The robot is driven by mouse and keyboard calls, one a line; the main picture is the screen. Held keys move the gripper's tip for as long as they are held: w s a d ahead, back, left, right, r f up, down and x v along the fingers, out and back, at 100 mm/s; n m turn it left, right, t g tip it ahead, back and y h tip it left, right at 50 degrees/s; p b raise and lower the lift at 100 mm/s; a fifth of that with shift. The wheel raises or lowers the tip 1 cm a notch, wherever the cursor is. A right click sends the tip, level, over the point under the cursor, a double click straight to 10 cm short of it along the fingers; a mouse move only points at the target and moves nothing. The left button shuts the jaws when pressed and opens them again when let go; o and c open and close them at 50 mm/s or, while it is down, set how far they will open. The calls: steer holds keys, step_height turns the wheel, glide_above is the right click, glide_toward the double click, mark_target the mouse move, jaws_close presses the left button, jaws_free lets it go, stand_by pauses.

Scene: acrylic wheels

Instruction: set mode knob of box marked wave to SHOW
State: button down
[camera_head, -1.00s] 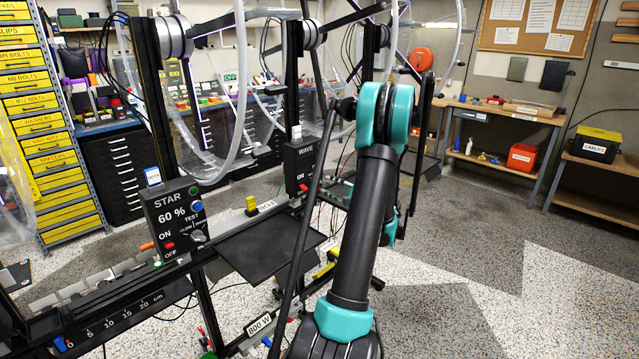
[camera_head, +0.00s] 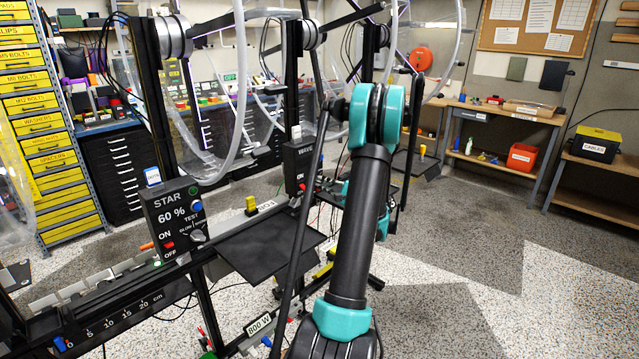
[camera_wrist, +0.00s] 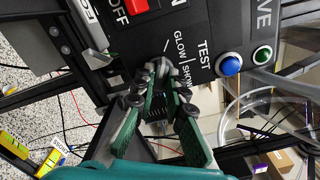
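The box marked WAVE (camera_head: 295,170) stands beyond the STAR box in the head view, partly behind my arm. In the wrist view the black panel of the WAVE box (camera_wrist: 228,30) fills the upper part, seen turned, with GLOW and SHOW labels, a blue TEST button (camera_wrist: 229,65), a green button (camera_wrist: 262,55) and a red ON/OFF switch (camera_wrist: 140,5). My gripper (camera_wrist: 158,82) has its green fingers at the mode knob (camera_wrist: 162,67), one on each side. The fingertips hide most of the knob. Its pointer direction and whether the fingers press on it cannot be told.
The STAR box (camera_head: 177,222) with its own knob (camera_head: 198,236) stands to the left in the head view. A dark flat plate (camera_head: 268,250) lies between the boxes. Clear acrylic wheels (camera_head: 225,150) on posts rise behind. The speckled floor (camera_head: 500,310) at right is clear.

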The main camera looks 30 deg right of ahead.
steer(key=m, duration=0.4)
steer(key=shift+m, duration=0.3)
stand_by(0.3)
steer(key=shift+m, duration=2.3)
steer(key=m, duration=0.3)
steer(key=shift+m, duration=0.8)
